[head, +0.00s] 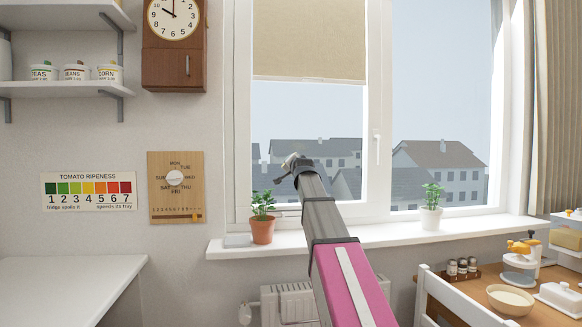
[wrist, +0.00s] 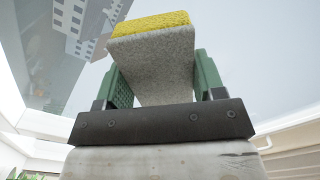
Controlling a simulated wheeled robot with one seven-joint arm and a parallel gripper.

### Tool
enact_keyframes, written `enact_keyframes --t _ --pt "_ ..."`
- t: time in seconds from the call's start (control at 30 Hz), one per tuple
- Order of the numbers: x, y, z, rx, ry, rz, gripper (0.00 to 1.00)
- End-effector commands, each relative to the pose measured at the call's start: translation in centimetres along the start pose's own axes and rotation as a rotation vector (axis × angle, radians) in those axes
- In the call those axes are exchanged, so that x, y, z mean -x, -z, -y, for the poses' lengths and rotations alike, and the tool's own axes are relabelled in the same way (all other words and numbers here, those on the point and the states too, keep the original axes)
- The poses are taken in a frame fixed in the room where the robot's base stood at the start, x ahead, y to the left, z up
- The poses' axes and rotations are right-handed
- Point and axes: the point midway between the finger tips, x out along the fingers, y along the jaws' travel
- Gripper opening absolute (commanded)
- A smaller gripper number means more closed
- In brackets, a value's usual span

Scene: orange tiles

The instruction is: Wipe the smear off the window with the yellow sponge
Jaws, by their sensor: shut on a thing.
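My gripper (wrist: 153,75) is shut on the yellow sponge (wrist: 152,24), which shows in the wrist view between two green fingers. The sponge has a yellow face at its far end and a pale grey body. In the head view, my gripper (head: 289,163) is raised in front of the lower left pane of the window (head: 300,120). The sponge cannot be made out there. I cannot tell whether the sponge touches the glass. I cannot make out a smear on the panes in either view.
A potted plant in a terracotta pot (head: 262,230) stands on the sill (head: 340,238), just left of my arm. A plant in a white pot (head: 431,217) stands farther right. A beige blind (head: 309,40) covers the upper left pane. A chair (head: 450,295) and table are at lower right.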

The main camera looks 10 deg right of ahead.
Motion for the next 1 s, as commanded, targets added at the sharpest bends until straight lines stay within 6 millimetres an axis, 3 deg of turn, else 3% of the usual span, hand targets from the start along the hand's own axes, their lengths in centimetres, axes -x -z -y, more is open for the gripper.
enact_keyframes --t 1.0 --pt "-0.2 4.4 -4.4 0.0 -0.002 -0.001 0.44"
